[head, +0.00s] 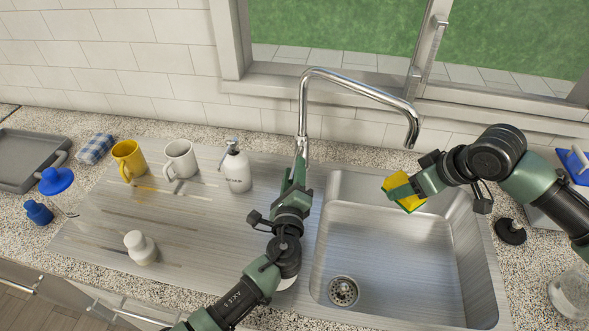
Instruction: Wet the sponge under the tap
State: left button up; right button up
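The chrome tap (340,75) rises behind the sink and its spout curves to the right. No water shows under its tip. My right gripper (400,191) is shut on the yellow sponge (410,203) and holds it over the sink (395,250), just below the spout tip and apart from it. The gripper covers part of the sponge. My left gripper (297,172) is at the base of the tap, in front of it. Its fingers overlap the tap's lower part, so I cannot tell whether they are open or touch a handle.
On the drainboard (190,230) stand a yellow mug (130,158), a light mug (181,160), a white pump bottle (236,168) and a white object (140,247). A grey tray (28,160) and blue items lie left. A glass jar (572,292) stands right. The basin looks empty.

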pick_arm(q)
jog(key=shift+w, duration=0.4)
grip_shut()
dwell(1.2)
